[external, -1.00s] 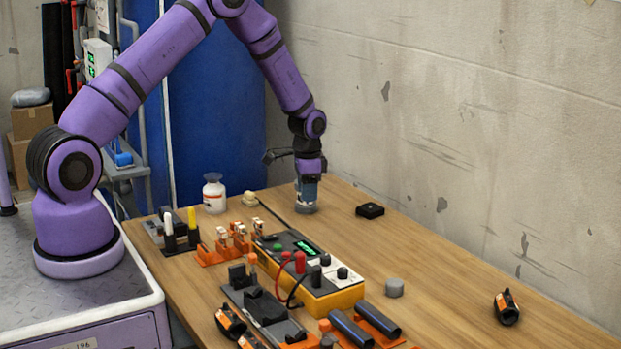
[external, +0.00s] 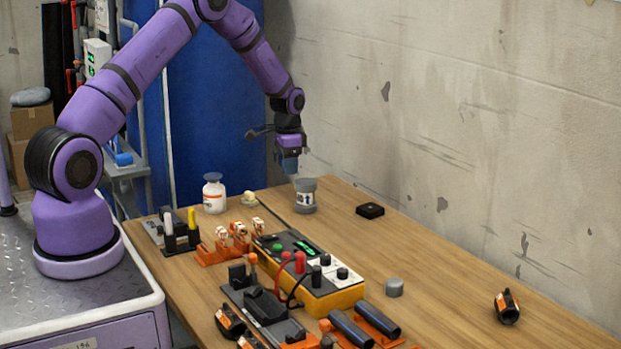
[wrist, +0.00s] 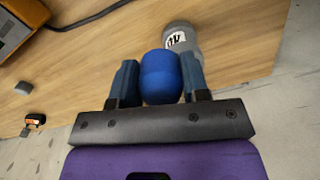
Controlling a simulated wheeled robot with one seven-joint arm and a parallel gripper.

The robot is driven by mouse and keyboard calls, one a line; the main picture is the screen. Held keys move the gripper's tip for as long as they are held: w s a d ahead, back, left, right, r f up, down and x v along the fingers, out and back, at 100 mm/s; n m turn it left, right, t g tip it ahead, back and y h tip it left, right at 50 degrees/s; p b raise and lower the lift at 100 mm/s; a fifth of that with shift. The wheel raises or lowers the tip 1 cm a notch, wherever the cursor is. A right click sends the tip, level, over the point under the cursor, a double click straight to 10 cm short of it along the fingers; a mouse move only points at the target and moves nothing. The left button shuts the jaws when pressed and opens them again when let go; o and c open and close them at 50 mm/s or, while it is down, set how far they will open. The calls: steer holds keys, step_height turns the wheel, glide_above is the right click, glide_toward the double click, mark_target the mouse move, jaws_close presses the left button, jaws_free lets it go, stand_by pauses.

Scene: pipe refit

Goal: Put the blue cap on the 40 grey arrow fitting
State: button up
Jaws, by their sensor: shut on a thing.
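My gripper (external: 289,168) is shut on the blue cap (wrist: 160,77). The cap sits between the two blue fingers in the wrist view. In the external view it cannot be told apart from the fingers. A grey fitting (external: 305,197) with a white label stands upright at the table's back edge. It also shows in the wrist view (wrist: 184,37), just beyond the cap and a little right. The label's full print is too small to read. My gripper is above and slightly left of the fitting in the external view, apart from it.
A white bottle (external: 214,193) stands left of the fitting, and a black box (external: 370,210) lies right of it. An orange meter (external: 312,285) with leads is in front. A grey cylinder (external: 394,288) and a black-orange part (external: 507,307) lie on the otherwise open right side.

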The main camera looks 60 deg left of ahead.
glide_above(304, 181)
steer(key=shift+s+d+f, duration=0.1)
steer(key=shift+d+f, duration=0.05)
steer(key=shift+f, duration=1.9)
steer(key=shift+f, duration=0.15)
steer(key=o, duration=0.9)
